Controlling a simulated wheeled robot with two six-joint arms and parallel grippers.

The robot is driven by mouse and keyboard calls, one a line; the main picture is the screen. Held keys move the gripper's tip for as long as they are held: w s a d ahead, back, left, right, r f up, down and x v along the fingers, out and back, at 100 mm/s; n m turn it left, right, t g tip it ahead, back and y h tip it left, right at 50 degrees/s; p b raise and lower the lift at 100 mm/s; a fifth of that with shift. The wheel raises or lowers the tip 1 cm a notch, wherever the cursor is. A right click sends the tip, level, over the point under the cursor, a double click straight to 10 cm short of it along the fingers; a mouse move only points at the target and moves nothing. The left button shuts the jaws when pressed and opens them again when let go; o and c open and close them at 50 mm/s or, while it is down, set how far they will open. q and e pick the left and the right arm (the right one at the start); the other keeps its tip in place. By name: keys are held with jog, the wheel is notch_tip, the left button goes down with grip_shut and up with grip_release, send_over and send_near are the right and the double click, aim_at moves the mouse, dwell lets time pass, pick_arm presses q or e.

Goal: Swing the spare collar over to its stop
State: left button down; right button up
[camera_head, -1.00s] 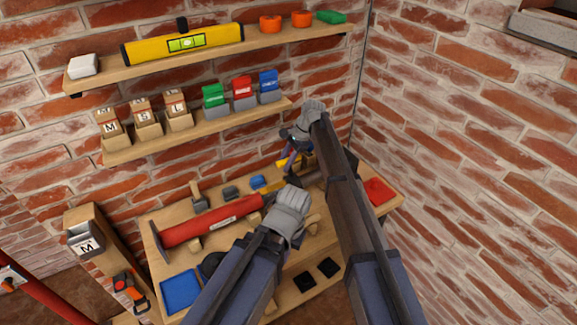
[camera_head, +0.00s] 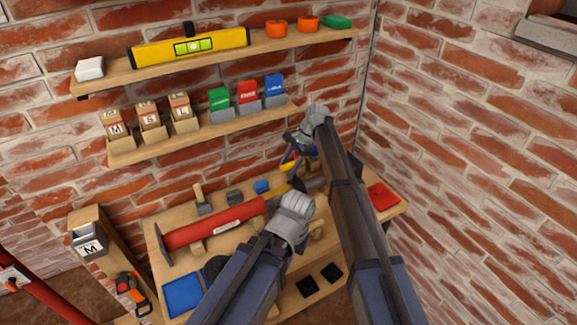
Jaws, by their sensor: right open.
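I cannot pick out the spare collar or its stop for certain; the spot by the grippers is small and partly covered. A red cylinder (camera_head: 215,223) with a white label lies across the wooden bench (camera_head: 228,243). My right gripper (camera_head: 296,161) hangs down beyond its grey wrist, above the back of the bench near the wall. It is open, with small blue, red and yellow parts close by it. My left arm reaches over the bench to the right end of the red cylinder. My left gripper is mostly hidden behind its own grey wrist, so its fingers cannot be made out.
Two wall shelves stand above: the upper holds a yellow level (camera_head: 190,47) and orange rings (camera_head: 277,28), the lower several boxes. A blue tray (camera_head: 183,295) and a red pad (camera_head: 383,196) lie on the bench. A brick wall closes the right side.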

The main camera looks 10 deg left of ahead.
jog(key=shift+r, duration=0.15)
jog(key=p+v, duration=0.7)
jog(key=shift+d+r, duration=0.2)
jog(key=shift+r, duration=0.05)
jog(key=shift+w, duration=0.1)
jog(key=s+d+f+n+t+h, duration=0.15)
jog(key=s+d+n, duration=0.35)
jog(key=s+d, duration=0.85)
jog(key=s+d+f+n+t+h, duration=0.1)
jog(key=s+d+n+h, duration=0.3)
jog(key=s+d, duration=0.95)
jog(key=s+a+f+n+b, duration=0.2)
jog(key=s+a+f+b, duration=0.1)
jog(key=a, duration=0.4)
jog(key=s+a+f+n+g+b, duration=0.1)
jog(key=s+a+f+n+b, duration=0.2)
jog(key=s+a, duration=0.3)
jog(key=shift+s+a+f+b, duration=0.2)
jog(key=shift+a+f+b, duration=0.35)
jog(key=shift+a+b, duration=0.2)
